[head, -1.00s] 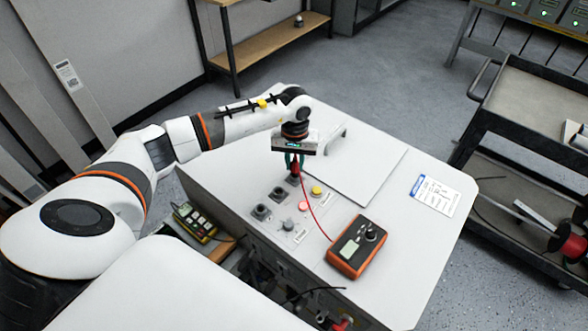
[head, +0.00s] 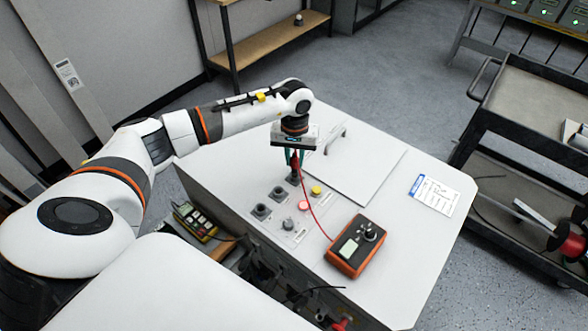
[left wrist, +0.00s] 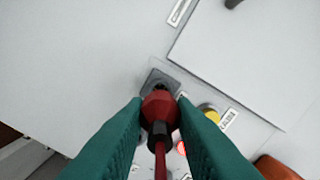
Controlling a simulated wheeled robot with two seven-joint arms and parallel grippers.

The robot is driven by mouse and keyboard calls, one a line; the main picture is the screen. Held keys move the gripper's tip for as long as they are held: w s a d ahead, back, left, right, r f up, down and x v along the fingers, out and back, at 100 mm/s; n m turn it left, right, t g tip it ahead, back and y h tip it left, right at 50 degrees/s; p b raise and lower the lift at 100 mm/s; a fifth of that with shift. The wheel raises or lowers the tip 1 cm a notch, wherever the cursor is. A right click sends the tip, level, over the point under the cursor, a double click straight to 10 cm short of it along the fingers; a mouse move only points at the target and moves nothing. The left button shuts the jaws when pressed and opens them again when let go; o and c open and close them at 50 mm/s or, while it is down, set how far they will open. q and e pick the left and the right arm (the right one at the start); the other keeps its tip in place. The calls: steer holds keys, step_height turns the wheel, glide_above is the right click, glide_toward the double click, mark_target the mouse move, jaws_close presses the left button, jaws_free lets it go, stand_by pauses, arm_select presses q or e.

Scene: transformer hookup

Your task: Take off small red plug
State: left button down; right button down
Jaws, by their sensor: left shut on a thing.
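The small red plug (left wrist: 160,108) is between the green fingertips of my left gripper (head: 293,158), which is shut on it. It also shows in the head view (head: 296,165), partly hidden by the fingers. A dark grey square socket (left wrist: 158,78) lies directly behind the plug in the left wrist view, and under it in the head view (head: 293,179). I cannot tell whether the plug's tip is still inside the socket. A red lead (head: 313,212) runs from the plug to the orange and black meter (head: 356,246). My right gripper is not in view.
The white cabinet top (head: 400,275) carries two more dark sockets (head: 261,211), a yellow button (head: 316,191), a red button (head: 303,206) and a grey knob (head: 288,224). A raised panel with a handle (head: 336,138) lies behind. A label card (head: 433,195) lies at right.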

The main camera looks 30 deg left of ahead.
arm_select(q)
steer(key=shift+r+p, duration=1.2)
steer(key=shift+r, duration=1.35)
